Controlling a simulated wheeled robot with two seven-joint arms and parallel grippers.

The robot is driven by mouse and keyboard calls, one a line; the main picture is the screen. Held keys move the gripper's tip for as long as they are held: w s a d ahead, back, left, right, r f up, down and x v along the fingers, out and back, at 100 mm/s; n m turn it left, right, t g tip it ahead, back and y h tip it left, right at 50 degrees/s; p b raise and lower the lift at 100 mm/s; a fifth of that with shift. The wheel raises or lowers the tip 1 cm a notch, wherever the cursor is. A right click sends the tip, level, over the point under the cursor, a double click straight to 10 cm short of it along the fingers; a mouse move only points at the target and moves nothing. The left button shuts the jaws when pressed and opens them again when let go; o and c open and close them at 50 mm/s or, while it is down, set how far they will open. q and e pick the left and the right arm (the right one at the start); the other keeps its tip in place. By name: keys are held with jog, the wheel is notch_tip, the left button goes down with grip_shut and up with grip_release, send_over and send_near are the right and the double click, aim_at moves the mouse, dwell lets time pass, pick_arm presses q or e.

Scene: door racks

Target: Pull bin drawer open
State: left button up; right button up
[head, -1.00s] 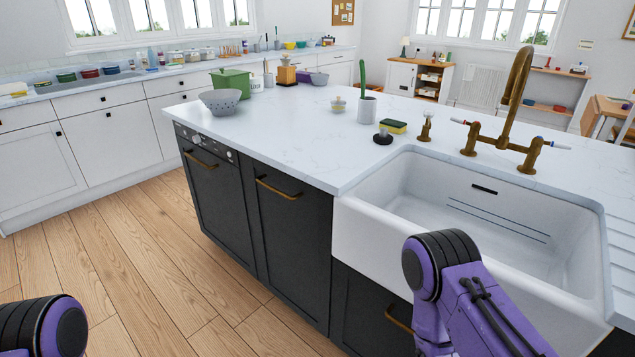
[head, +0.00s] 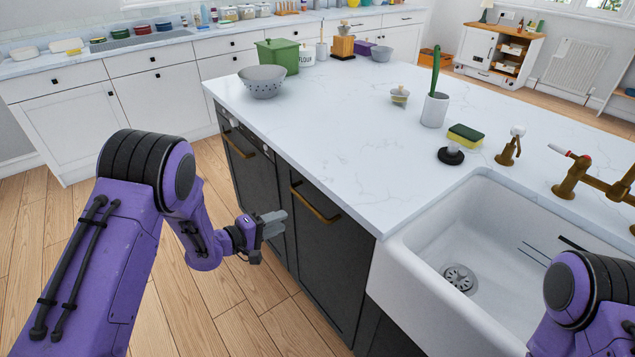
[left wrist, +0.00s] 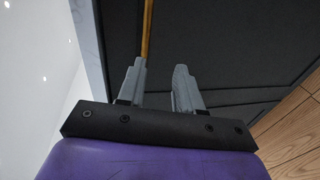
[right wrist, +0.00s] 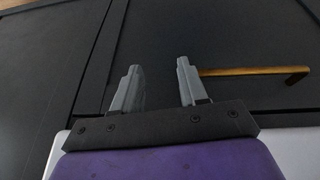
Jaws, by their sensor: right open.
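The bin drawer is a closed dark front (head: 322,262) in the island, left of the sink, with a brass handle (head: 315,203) near its top. My left gripper (head: 283,225) is in front of the dark fronts, left of that handle and apart from it. In the left wrist view the left gripper's fingers (left wrist: 160,82) are open and empty, and a brass handle (left wrist: 147,28) runs beyond the left finger. In the right wrist view my right gripper (right wrist: 157,80) is open and empty before a dark front, with a brass handle (right wrist: 255,71) beyond its right finger.
Another dark front (head: 258,185) with a brass handle stands left of the bin drawer. The white sink (head: 405,285) juts out at its right. A colander (head: 262,82) stands on the worktop (head: 330,130). The wooden floor (head: 225,305) in front is clear.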

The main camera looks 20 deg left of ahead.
aim_at(309, 204)
pick_arm(q)
jog(key=shift+h, duration=0.5)
jog(key=w+d, duration=0.1)
jog(key=w+d+r, duration=0.1)
jog(key=w+d, duration=0.1)
jog(key=shift+w+r+p, duration=0.3)
jog(key=shift+w+r, duration=0.05)
jog(key=shift+w, duration=0.05)
jog(key=x, duration=0.6)
jog(key=shift+w+f, duration=0.1)
jog(key=shift+f, duration=0.2)
grip_shut()
